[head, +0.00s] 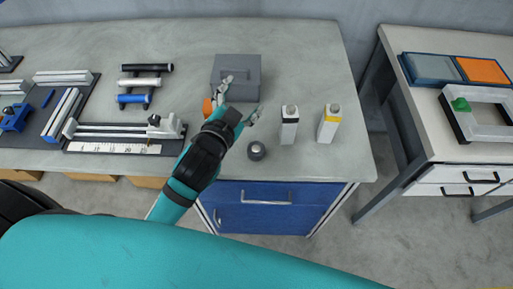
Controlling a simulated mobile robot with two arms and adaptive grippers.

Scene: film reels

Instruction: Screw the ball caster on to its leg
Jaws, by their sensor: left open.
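A small dark round piece with a lighter rounded top (257,151) stands near the front edge of the bench; it looks like the ball caster, though it is small in view. I cannot pick out its leg with certainty. My left gripper (243,97) is open, its fingers spread above the bench in front of the grey box. Nothing shows between its fingers. It is beyond the round piece and apart from it. My right gripper is not in view.
A grey box (246,64) stands behind the left gripper. Two small bottles, one white and black (289,128) and one white and yellow (327,127), stand to the right. A splicer-like rig with a ruler (112,148) and a handle rack (140,83) are at left. The back right of the bench is clear.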

